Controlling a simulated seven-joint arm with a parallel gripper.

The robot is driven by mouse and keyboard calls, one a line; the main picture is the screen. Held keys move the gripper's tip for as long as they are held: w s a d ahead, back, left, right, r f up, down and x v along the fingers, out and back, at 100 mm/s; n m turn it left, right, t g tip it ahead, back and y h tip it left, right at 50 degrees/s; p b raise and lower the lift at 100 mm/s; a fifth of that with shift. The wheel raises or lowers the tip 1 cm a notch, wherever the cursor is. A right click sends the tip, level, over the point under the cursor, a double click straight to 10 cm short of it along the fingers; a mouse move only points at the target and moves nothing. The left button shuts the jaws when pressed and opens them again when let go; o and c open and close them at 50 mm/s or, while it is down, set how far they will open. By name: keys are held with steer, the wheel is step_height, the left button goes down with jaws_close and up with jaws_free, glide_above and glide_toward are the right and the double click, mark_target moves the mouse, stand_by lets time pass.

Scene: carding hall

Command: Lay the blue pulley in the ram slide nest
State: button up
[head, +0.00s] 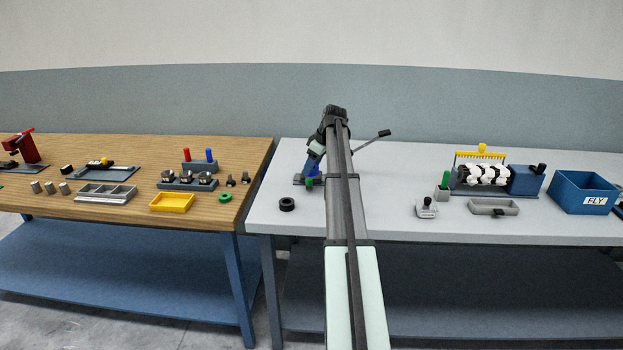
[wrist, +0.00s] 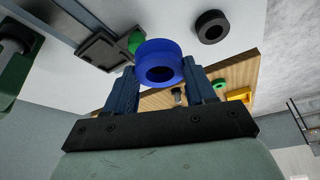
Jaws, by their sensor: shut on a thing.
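The blue pulley (wrist: 141,66) is a thick ring with a central hole. It shows in the wrist view between the two fingertips of my gripper (wrist: 163,76), which is shut on it. A dark grey slide part with a squarish recessed end (wrist: 100,47), which looks like the ram slide nest, lies beyond and left of the pulley. A green piece (wrist: 135,41) is beside that end, partly hidden by the pulley. I cannot tell the gap between pulley and nest.
A black ring (head: 287,204) lies on the grey table (head: 385,220) left of my arm; it also shows in the wrist view (wrist: 212,16). A lever handle (head: 370,139) sticks out right of my arm. A wooden table (head: 225,162) with trays stands left.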

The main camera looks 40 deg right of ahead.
steer(key=w+d+r, duration=0.2)
steer(key=w+d, duration=0.6)
steer(key=w, duration=0.2)
steer(key=shift+d+f, duration=0.15)
steer(key=shift+f, duration=4.85)
steer(key=shift+f, duration=0.15)
steer(key=o, duration=1.3)
steer(key=shift+c, duration=0.2)
steer(key=v, duration=1.2)
steer(key=shift+s, duration=0.15)
